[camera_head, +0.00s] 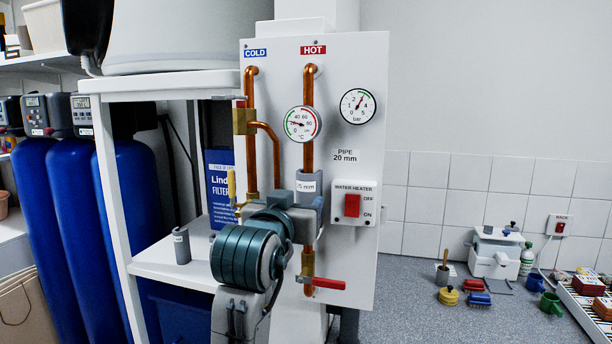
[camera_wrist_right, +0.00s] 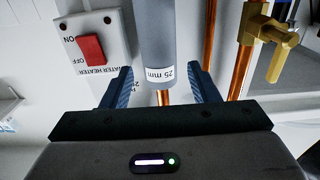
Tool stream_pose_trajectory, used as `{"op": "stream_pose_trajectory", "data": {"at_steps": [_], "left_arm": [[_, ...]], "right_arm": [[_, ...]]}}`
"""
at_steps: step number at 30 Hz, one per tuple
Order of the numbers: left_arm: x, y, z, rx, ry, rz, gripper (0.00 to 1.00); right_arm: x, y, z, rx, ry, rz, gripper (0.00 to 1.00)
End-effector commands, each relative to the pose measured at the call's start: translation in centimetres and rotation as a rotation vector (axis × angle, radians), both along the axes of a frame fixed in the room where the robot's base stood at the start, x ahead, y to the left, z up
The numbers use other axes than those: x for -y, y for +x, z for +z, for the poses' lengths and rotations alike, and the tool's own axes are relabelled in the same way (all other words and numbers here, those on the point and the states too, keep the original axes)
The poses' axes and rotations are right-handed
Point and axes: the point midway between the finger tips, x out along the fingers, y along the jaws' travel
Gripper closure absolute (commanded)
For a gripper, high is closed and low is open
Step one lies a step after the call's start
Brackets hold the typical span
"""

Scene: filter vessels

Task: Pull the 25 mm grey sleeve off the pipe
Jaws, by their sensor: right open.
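The grey sleeve (camera_head: 309,184) with a white "25 mm" label is around the copper hot pipe (camera_head: 308,150) on the white panel. It shows upright in the head view. In the right wrist view the sleeve (camera_wrist_right: 158,38) hangs between the fingertips, with a gap on both sides and bare copper at its labelled end. My right gripper (camera_head: 303,210) is open, at the sleeve's lower part in the head view. Its blue fingers show in the wrist view (camera_wrist_right: 160,88). The right gripper and arm partly hide the pipe below the sleeve. My left gripper is not in view.
The water heater switch (camera_head: 352,204) is close to the right of the sleeve. A red-handled valve (camera_head: 326,284) is below, and a brass valve (camera_head: 233,186) is left. Another grey sleeve (camera_head: 181,246) stands on the white shelf (camera_head: 150,262). Gauges (camera_head: 302,124) sit above.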

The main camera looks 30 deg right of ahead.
Motion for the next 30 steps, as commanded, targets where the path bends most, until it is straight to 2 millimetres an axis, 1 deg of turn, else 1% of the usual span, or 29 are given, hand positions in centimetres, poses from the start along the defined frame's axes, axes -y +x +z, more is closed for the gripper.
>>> {"op": "stream_pose_trajectory", "data": {"at_steps": [1,4,5,9,16,21,30], "left_arm": [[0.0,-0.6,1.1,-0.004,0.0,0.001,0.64],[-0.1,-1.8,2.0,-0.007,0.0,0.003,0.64],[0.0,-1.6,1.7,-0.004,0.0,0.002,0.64],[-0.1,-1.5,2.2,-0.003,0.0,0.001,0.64],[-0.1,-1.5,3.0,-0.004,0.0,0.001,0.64],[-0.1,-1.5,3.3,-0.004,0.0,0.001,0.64],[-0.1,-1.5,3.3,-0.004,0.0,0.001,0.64]], "right_arm": [[0.1,0.0,0.6,-0.004,0.0,0.0,0.45],[0.3,0.0,0.7,-0.002,-0.001,0.003,0.45],[0.7,0.3,0.4,-0.002,-0.006,0.0,0.45],[2.0,1.4,0.3,0.0,-0.006,-0.001,0.45],[3.7,2.9,0.2,0.0,-0.003,0.001,0.45],[4.3,3.4,0.1,-0.001,-0.001,0.001,0.45],[4.3,3.5,0.0,0.0,0.001,0.003,0.45]]}}
